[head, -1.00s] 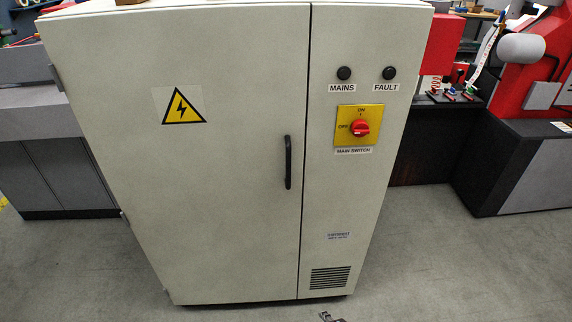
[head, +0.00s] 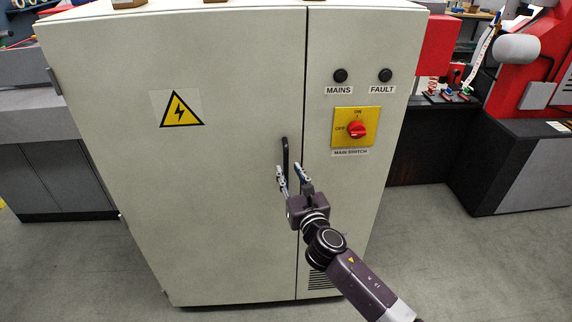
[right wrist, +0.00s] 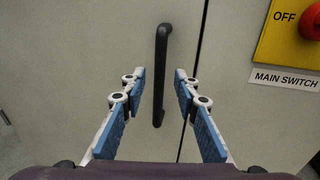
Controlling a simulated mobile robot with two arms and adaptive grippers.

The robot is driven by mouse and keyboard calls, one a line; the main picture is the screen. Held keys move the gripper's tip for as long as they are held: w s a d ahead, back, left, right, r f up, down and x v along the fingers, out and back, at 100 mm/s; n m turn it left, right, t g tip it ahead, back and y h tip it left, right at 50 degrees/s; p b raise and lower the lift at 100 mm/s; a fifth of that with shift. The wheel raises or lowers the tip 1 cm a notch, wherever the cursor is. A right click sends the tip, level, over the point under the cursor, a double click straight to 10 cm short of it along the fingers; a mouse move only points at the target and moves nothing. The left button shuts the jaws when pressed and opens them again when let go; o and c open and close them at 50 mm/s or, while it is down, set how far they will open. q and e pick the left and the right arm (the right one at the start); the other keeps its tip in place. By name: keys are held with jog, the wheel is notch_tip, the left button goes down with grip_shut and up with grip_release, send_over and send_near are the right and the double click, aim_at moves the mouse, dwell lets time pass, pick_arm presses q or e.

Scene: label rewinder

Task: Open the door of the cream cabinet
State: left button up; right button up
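The cream cabinet (head: 230,235) stands straight ahead, its wide left door (head: 215,75) shut flush against the narrow right panel. A black vertical bar handle (head: 286,152) sits near the door's right edge; it also shows in the right wrist view (right wrist: 161,75). My right gripper (head: 289,174) is open in front of the handle's lower part. In the right wrist view its blue-padded fingers (right wrist: 160,85) are spread, with the handle showing between them; I cannot tell whether they touch it. The gripper hides the handle's lower end in the head view. My left gripper is not in view.
A yellow plate with a red main switch (head: 357,129) is on the right panel, below two black round indicators. A red machine on a dark base (head: 510,165) stands at the right, a grey unit (head: 60,165) at the left. Grey floor lies in front.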

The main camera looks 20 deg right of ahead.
aim_at(287, 167)
jog(key=shift+w+d, duration=0.1)
jog(key=shift+w, duration=1.9)
grip_shut()
